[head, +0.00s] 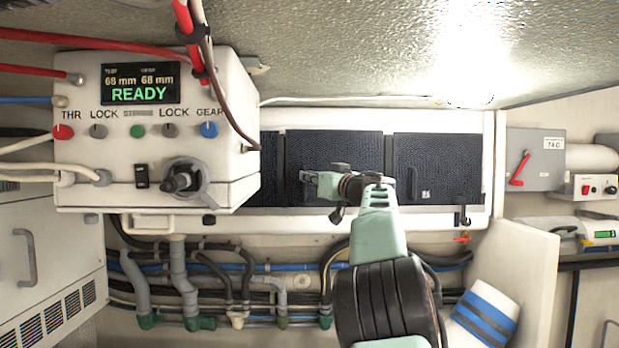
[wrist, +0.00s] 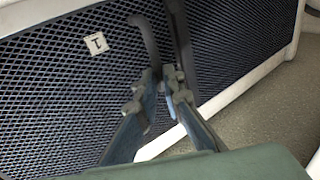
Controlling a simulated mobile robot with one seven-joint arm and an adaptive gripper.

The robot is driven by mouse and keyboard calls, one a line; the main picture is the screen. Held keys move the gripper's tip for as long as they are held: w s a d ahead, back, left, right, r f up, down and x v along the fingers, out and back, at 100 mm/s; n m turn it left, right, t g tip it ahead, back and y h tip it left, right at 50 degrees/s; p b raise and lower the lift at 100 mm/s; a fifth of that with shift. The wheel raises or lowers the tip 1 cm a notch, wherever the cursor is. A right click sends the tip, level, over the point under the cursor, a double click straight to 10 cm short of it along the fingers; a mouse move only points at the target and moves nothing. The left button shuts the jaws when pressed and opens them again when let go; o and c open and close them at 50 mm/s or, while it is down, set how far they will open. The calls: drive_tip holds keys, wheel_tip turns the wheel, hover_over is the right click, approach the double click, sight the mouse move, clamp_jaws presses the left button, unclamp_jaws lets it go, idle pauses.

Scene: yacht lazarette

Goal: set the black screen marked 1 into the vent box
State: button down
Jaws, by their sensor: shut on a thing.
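The black screen marked 1 (wrist: 65,85) fills the left of the wrist view, its white label showing. It appears to be the middle black panel in the head view (head: 335,150), where my gripper and arm cover its lower part. It stands upright at the opening of the white-framed vent box (head: 380,120); I cannot tell whether it is flush or slightly proud. My gripper (head: 310,184) is at its lower left. In the wrist view, the fingers (wrist: 163,95) are shut on the screen's grey handle (wrist: 145,38).
Another black screen (head: 438,160) with a handle stands to the right, and one is partly hidden at left (head: 268,165). The control box (head: 225,120), reading READY, juts out close to my gripper's left. Hoses (head: 240,275) run below. A white board (head: 525,285) stands lower right.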

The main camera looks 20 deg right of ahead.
drive_tip(key=c, duration=2.5)
unclamp_jaws()
drive_tip(key=o, duration=0.5)
drive_tip(key=shift+s, duration=0.1)
drive_tip(key=v, duration=1.2)
drive_tip(key=shift+f, duration=0.1)
